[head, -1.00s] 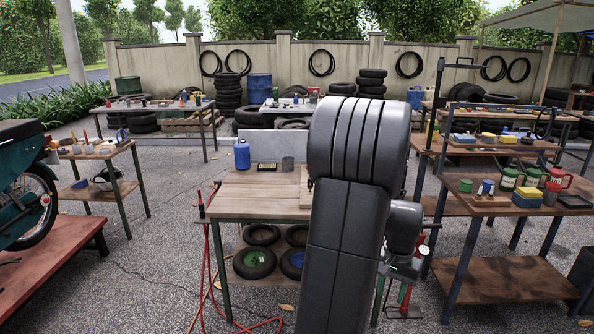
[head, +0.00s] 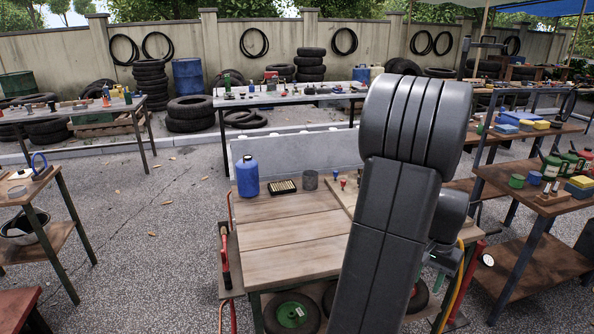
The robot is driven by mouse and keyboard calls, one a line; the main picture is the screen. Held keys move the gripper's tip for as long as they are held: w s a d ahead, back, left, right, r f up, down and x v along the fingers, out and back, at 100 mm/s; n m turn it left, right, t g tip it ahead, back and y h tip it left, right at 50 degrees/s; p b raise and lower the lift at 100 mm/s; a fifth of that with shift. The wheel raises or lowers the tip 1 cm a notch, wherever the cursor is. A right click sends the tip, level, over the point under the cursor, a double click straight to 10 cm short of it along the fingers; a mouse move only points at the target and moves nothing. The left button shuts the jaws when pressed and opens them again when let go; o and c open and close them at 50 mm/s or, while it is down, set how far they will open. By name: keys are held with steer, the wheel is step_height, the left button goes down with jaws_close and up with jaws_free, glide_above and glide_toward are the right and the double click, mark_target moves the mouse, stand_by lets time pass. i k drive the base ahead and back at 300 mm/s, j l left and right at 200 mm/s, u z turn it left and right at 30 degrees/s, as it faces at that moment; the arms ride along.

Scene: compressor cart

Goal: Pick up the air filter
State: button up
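I cannot make out for certain which thing is the air filter. The wooden-topped cart (head: 285,235) stands in front of me, left of my arm. On its back edge are a blue bottle (head: 247,177), a small dark tray with pale pieces in it (head: 282,187) and a short dark grey cylinder (head: 310,180). Small red-topped parts (head: 343,183) stand to their right. My arm covers the cart's right side, and whatever lies there is hidden.
A grey panel (head: 320,152) rises behind the cart top. A table with a blue-handled item (head: 39,166) stands left. At right, a bench carries green bottles (head: 551,166) and a yellow-and-blue block (head: 579,186). A red hand tool (head: 225,258) hangs at the cart's left side. Open paving lies left of the cart.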

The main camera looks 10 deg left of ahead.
mark_target(287, 187)
steer(key=i+j+z, duration=0.15)
steer(key=j, duration=0.5)
steer(key=i+j+z, duration=0.2)
steer(key=j, duration=0.45)
steer(key=i+j+z, duration=0.15)
steer(key=j, duration=0.55)
steer(key=j+z, duration=0.2)
steer(key=j, duration=0.45)
steer(key=i+j, duration=0.3)
steer(key=j, duration=0.15)
steer(key=i+j, duration=0.3)
steer(key=j, duration=0.15)
steer(key=i+j, duration=0.35)
steer(key=i+j+z, duration=0.3)
steer(key=j, duration=0.25)
steer(key=i, duration=0.05)
